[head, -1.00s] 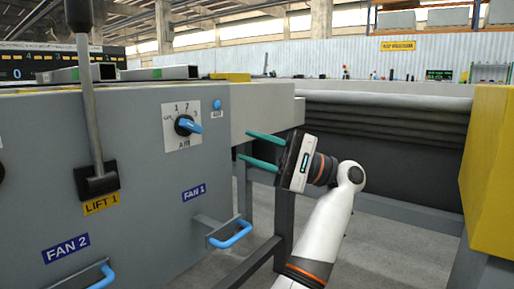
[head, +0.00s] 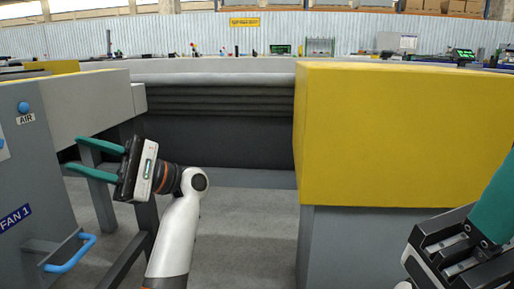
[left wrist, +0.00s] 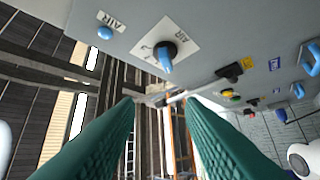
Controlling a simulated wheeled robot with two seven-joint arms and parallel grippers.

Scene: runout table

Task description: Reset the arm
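My left gripper (head: 75,153) is at the left in the head view. Its two teal fingers point left and stand apart with nothing between them. The left wrist view also shows the fingers (left wrist: 158,103) spread and empty, in front of a grey panel (left wrist: 225,25). A rotary switch with a blue handle (left wrist: 167,56) is on that panel, apart from the fingertips. My right gripper (head: 490,215) shows at the lower right edge of the head view, cut off by the frame. Only one teal finger is clear, so its opening is hidden.
A grey cabinet with a blue handle (head: 70,254) and a FAN 1 label (head: 14,217) stands at left. A large yellow block (head: 400,130) on a grey base stands at right. Grey rollers (head: 220,95) lie behind. Open floor (head: 240,235) shows between.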

